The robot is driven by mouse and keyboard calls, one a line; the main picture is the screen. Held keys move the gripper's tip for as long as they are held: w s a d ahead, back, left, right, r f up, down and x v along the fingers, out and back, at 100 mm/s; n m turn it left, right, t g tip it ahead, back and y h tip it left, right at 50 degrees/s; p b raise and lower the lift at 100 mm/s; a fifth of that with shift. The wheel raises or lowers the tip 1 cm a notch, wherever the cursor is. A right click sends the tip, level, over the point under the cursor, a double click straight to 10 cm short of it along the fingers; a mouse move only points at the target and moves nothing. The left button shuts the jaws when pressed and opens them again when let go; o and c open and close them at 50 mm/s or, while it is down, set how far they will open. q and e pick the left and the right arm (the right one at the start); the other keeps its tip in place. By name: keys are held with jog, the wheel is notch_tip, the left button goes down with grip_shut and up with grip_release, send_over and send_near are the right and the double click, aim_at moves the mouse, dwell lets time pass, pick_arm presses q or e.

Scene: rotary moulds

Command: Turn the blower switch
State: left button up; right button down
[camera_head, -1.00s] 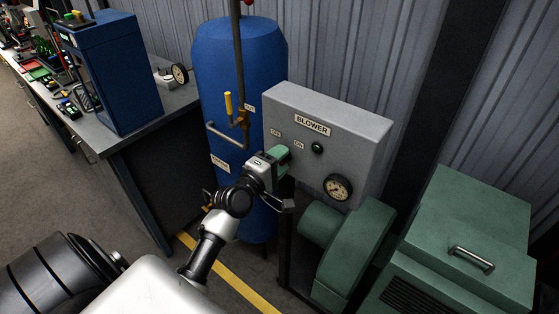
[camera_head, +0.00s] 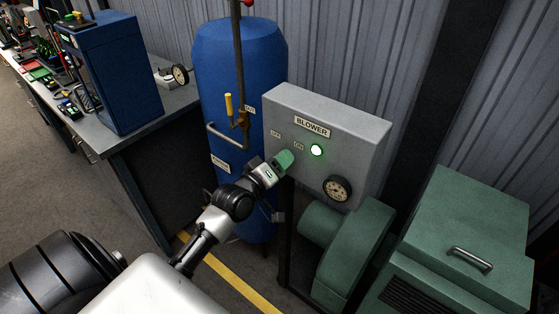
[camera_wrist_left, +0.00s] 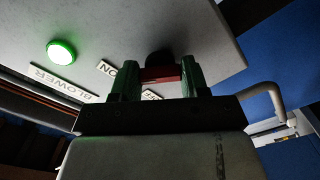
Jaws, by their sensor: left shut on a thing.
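The grey blower box (camera_head: 350,126) carries a BLOWER label, OFF and ON labels, a gauge and a round green lamp (camera_head: 316,150) that is lit. The lamp also glows in the left wrist view (camera_wrist_left: 61,50). My left gripper (camera_head: 284,158) is at the lower left of the box face, below the OFF and ON labels. In the left wrist view its green fingers (camera_wrist_left: 158,78) are shut on the switch, whose red part (camera_wrist_left: 160,74) shows between them with a dark round part behind. The head view hides the switch behind the gripper. My right gripper is not in view.
A blue tank (camera_head: 235,80) with a pipe and yellow-handled valve (camera_head: 229,104) stands left of the box. A green blower housing (camera_head: 355,250) and green cabinet (camera_head: 470,220) stand below and right. A workbench (camera_head: 150,125) is at the left.

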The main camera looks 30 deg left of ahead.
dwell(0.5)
pick_arm(q)
jog(key=o, duration=0.9)
jog(key=shift+s+a+b, duration=0.15)
jog(key=shift+s+b, duration=0.35)
jog(key=shift+s, duration=1.3)
jog(key=shift+s+a+b, duration=0.15)
jog(key=shift+s+b, duration=0.35)
jog(key=shift+s, duration=1.3)
jog(key=shift+s+a+b, duration=0.15)
jog(key=shift+s+b, duration=0.35)
jog(key=shift+s, duration=1.3)
